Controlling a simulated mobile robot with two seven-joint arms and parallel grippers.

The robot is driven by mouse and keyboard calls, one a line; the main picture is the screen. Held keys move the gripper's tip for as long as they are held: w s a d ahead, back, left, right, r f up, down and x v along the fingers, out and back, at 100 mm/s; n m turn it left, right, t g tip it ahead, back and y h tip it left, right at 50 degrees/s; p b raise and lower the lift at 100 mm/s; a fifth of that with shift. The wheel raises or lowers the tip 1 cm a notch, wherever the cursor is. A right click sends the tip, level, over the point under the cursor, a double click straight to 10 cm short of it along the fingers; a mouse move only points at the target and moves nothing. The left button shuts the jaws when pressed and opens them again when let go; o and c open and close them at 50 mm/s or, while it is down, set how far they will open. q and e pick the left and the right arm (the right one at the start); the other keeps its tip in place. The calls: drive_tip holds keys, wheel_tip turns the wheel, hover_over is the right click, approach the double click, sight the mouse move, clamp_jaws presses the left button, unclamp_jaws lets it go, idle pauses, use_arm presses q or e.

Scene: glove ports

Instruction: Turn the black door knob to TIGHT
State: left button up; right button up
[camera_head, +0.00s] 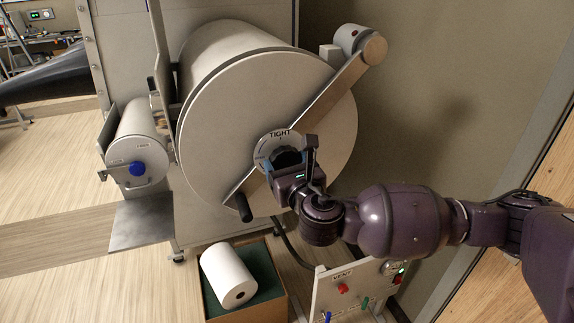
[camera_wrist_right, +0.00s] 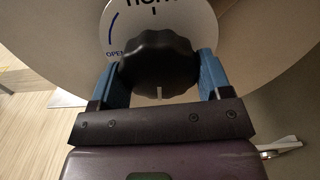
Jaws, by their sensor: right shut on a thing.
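The black door knob (camera_head: 287,157) sits at the centre of the large round door (camera_head: 230,140), in front of a white dial plate (camera_head: 266,143) marked TIGHT. In the right wrist view the lobed knob (camera_wrist_right: 160,66) fills the space between the blue fingers of my right gripper (camera_wrist_right: 161,78), which is shut on it. A pale mark on the knob points down, towards the gripper, away from the TIGHT tick at the top. An OPEN label (camera_wrist_right: 115,53) shows at the plate's left. In the head view my right gripper (camera_head: 292,168) partly hides the knob. My left gripper is not in view.
A diagonal bar (camera_head: 325,95) crosses the door, with a black handle (camera_head: 241,207) at its lower end. Below are a box (camera_head: 283,291) holding a white roll (camera_head: 228,273) and a VENT panel (camera_head: 325,291).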

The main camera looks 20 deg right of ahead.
drive_tip(key=m, duration=0.4)
drive_tip(key=shift+a, duration=0.1)
drive_tip(key=m, duration=0.4)
drive_tip(key=shift+a+m, duration=0.1)
drive_tip(key=shift+m, duration=0.2)
drive_tip(key=m, duration=0.4)
drive_tip(key=shift+r+m, duration=0.1)
drive_tip(key=shift+m, duration=0.2)
drive_tip(key=m, duration=0.4)
drive_tip(key=shift+a+r, duration=0.1)
drive_tip(key=m, duration=0.5)
drive_tip(key=shift+r, duration=0.1)
drive_tip(key=m, duration=0.4)
drive_tip(key=shift+m, duration=0.3)
drive_tip(key=m, duration=0.4)
drive_tip(key=shift+r, duration=0.15)
drive_tip(key=shift+d+m, duration=0.2)
drive_tip(key=shift+m, duration=1.9)
